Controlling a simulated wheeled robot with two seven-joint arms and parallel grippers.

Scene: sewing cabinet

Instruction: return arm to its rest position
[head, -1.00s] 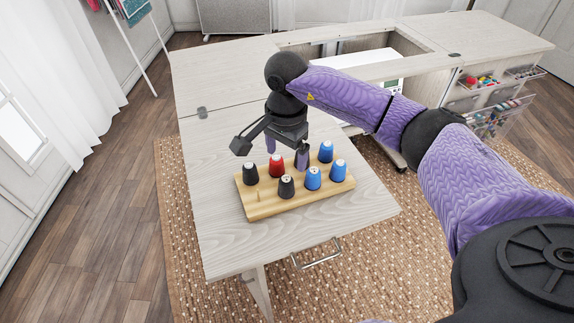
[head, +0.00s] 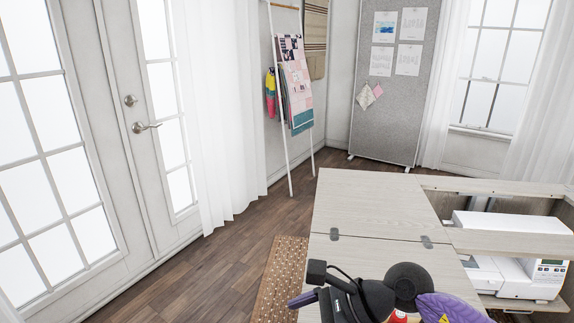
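My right arm shows at the bottom of the head view, with its purple link and black wrist. One purple-tipped finger points left. The other fingertip is not clear, so I cannot tell whether it is open or shut, and I see nothing held in it. My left gripper is out of view. A red spool (head: 398,318) barely shows at the bottom edge behind my wrist. The rest of the spool rack is hidden or out of frame.
A white sewing machine (head: 510,277) sits in the cabinet recess at right. A white rack with fabrics (head: 296,85) and a grey pinboard (head: 402,110) stand behind the table. White doors (head: 90,150) are at left.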

